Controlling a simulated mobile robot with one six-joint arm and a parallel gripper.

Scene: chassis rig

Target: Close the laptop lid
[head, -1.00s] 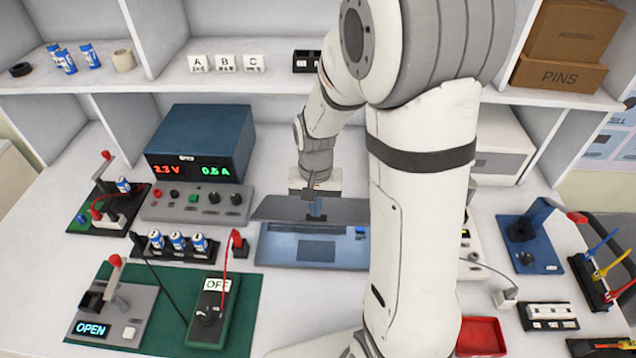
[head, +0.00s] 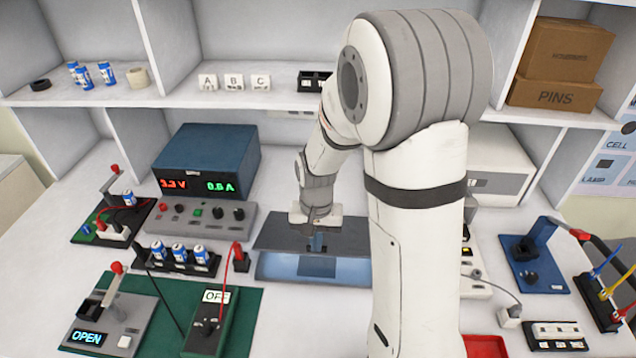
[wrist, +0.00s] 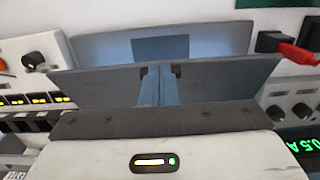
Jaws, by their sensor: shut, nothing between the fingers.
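The laptop stands on the bench under the shelf, with its dark grey lid (head: 275,235) tilted low over the blue-lit base (head: 285,268). The lid hides the rear part of the base, and the front strip still shows. My gripper (head: 317,246) is shut and empty, pointing down at the middle of the lid. In the wrist view, the fingertips (wrist: 158,70) meet the upper edge of the lid (wrist: 100,88), seemingly touching it. The base (wrist: 205,42) shows beyond the lid there. My arm hides the right end of the laptop in the head view.
A power supply (head: 208,160) and control panel (head: 200,215) stand left of the laptop. A green mat (head: 250,310) lies in front left. A red tray (head: 487,347) is at front right.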

